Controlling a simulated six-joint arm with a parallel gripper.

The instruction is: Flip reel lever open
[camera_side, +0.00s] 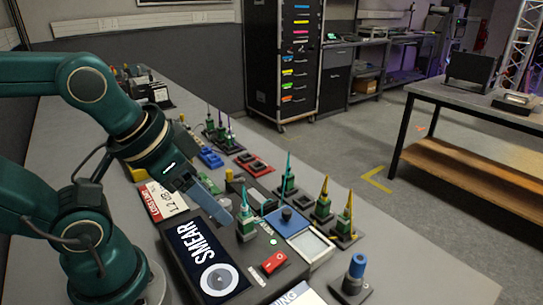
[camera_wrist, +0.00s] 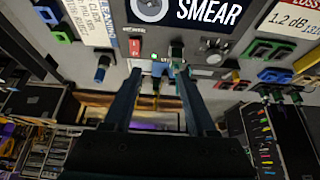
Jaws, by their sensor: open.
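No part is clearly recognisable as a reel lever in either view. The switch also shows in the wrist view (camera_wrist: 135,47). My gripper (camera_side: 224,214) is above the box's far edge, close to a green upright connector (camera_side: 246,226). In the wrist view my gripper (camera_wrist: 158,72) is open, its two fingers apart. The green connector (camera_wrist: 177,52) appears near the right fingertip; contact cannot be told.
Several connectors on dark square bases, including a yellow-tipped one (camera_side: 323,205), stand along the bench. The bench's right front is mostly clear.

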